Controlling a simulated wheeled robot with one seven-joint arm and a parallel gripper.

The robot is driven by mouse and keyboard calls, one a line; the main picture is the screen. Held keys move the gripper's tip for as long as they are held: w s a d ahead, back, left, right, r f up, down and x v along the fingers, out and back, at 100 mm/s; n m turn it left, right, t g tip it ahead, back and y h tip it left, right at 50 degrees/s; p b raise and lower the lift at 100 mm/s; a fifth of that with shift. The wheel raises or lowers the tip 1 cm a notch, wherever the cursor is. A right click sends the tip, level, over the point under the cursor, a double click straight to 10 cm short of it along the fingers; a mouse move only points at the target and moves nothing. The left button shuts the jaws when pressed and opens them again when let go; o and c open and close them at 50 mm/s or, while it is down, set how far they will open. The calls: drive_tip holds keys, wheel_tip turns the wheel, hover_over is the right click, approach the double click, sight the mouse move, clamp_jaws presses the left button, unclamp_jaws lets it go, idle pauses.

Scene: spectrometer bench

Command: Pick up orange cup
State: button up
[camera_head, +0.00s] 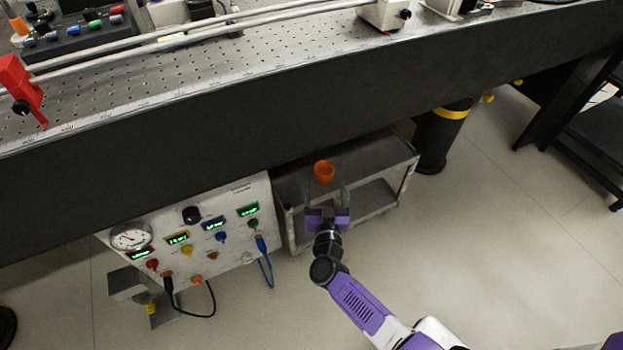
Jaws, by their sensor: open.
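The orange cup (324,172) stands on the top shelf of a low grey metal cart (377,163), partly under the overhang of the bench. Its open rim faces up. My gripper (326,190) is just in front of the cup, on the near side, with its two fingers pointing toward it. The fingers are apart and nothing is between them. The cup appears just beyond the fingertips. I cannot tell the exact gap or height difference from this view.
The dark bench edge (300,95) runs above and behind the cart. A control panel (200,240) with a gauge, displays and cables stands left of the cart. A dark cylinder with a yellow band (440,135) stands to the right. The floor in front is clear.

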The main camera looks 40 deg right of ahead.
sight(324, 177)
drive_tip(key=b+x, duration=0.4)
drive_tip(key=x, duration=0.3)
drive_tip(key=shift+a+f, duration=0.1)
drive_tip(key=shift+w+d+n, duration=0.3)
drive_tip(key=shift+w, duration=0.05)
drive_tip(key=c, duration=1.4)
drive_tip(key=shift+c, duration=0.2)
drive_tip(key=shift+r, duration=0.3)
